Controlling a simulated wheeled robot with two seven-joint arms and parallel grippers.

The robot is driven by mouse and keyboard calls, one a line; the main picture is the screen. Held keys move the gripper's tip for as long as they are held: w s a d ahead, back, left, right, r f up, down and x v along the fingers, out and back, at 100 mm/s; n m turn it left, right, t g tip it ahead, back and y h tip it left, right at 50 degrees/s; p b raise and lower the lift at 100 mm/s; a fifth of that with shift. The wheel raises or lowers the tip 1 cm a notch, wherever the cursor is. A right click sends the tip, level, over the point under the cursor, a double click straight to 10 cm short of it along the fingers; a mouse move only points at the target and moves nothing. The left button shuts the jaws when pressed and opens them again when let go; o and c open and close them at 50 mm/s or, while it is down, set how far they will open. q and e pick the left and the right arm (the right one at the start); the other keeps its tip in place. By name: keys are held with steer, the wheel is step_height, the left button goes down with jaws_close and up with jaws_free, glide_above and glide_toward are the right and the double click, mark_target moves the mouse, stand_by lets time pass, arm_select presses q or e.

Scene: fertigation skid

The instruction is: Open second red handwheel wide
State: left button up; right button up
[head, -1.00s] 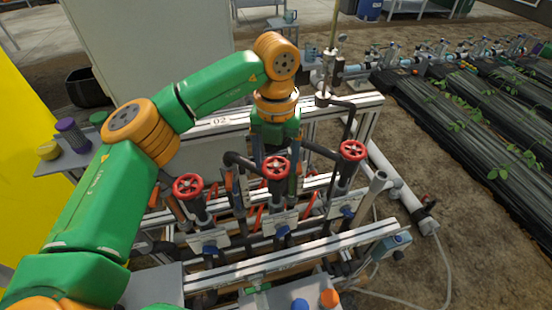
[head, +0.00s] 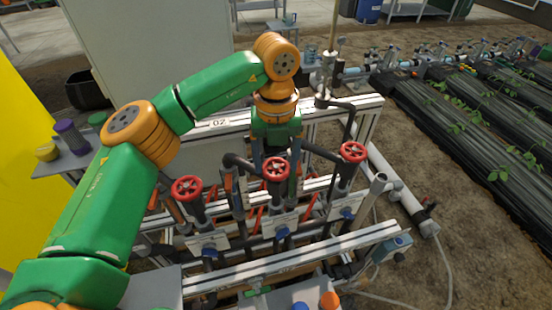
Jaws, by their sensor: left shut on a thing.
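Three red handwheels stand in a row on the skid: one on the left (head: 187,189), the second in the middle (head: 277,169), and one on the right (head: 353,152). My left gripper (head: 277,160) points down at the middle handwheel from behind it, with its fingers on either side of the rim. It is shut on that wheel; the exact finger contact is partly hidden behind the wheel. The other two wheels are free. My right gripper is not in view.
Aluminium rails (head: 300,257) and dark pipes surround the valves closely. A plate marked 02 (head: 219,122) sits on the rear rail. A grey box with blue and orange knobs (head: 318,296) is at the front. Open soil lies to the right.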

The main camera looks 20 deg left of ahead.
mark_target(276, 169)
arm_select(q)
steer(key=o, duration=1.3)
step_height(276, 169, up, 7)
steer(key=shift+s+r, duration=0.1)
